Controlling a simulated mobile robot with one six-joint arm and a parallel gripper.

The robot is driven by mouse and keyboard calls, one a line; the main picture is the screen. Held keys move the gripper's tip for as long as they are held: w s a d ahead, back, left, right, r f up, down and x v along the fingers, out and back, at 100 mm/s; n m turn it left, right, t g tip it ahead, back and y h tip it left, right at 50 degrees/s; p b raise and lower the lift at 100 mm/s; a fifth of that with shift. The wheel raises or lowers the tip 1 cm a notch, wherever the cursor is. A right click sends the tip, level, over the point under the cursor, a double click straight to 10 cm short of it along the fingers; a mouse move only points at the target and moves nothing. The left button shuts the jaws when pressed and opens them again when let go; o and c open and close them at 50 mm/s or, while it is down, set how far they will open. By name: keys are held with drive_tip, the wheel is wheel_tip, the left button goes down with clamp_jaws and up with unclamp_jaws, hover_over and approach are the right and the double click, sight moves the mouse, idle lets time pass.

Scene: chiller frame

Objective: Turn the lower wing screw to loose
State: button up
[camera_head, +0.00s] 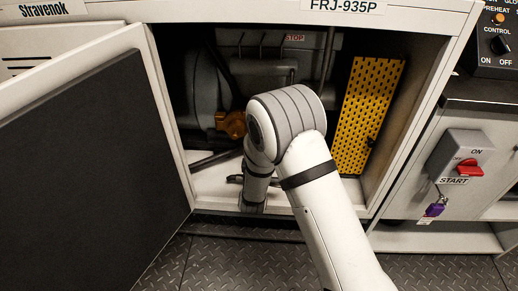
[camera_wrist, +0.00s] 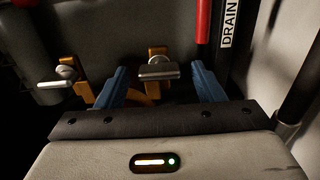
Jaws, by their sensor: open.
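Two metal wing screws on brass-coloured brackets show in the wrist view. One wing screw (camera_wrist: 158,71) lies between my gripper's blue fingers, its wing roughly level across the picture. The other wing screw (camera_wrist: 62,77) is left of the left finger, its wing tilted. I cannot tell for certain which is the lower one. My gripper (camera_wrist: 159,68) is open, with a gap visible between each finger and the middle screw. In the head view my arm hides the gripper and screws; only an orange-brown fitting (camera_head: 233,123) shows beside it.
The cabinet's door (camera_head: 75,160) stands open at left. A yellow perforated panel (camera_head: 367,105) is inside at right. A red-topped pipe (camera_wrist: 203,22) and a DRAIN label (camera_wrist: 229,24) are close beyond the right finger. A red switch (camera_head: 469,168) and purple padlock (camera_head: 434,209) are outside, right.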

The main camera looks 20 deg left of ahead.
drive_tip(key=shift+s, duration=0.15)
drive_tip(key=p+v, duration=0.1)
drive_tip(key=v, duration=0.6)
drive_tip(key=shift+s+d+p, duration=0.15)
drive_tip(key=shift+s+p, duration=0.15)
drive_tip(key=shift+p, duration=0.1)
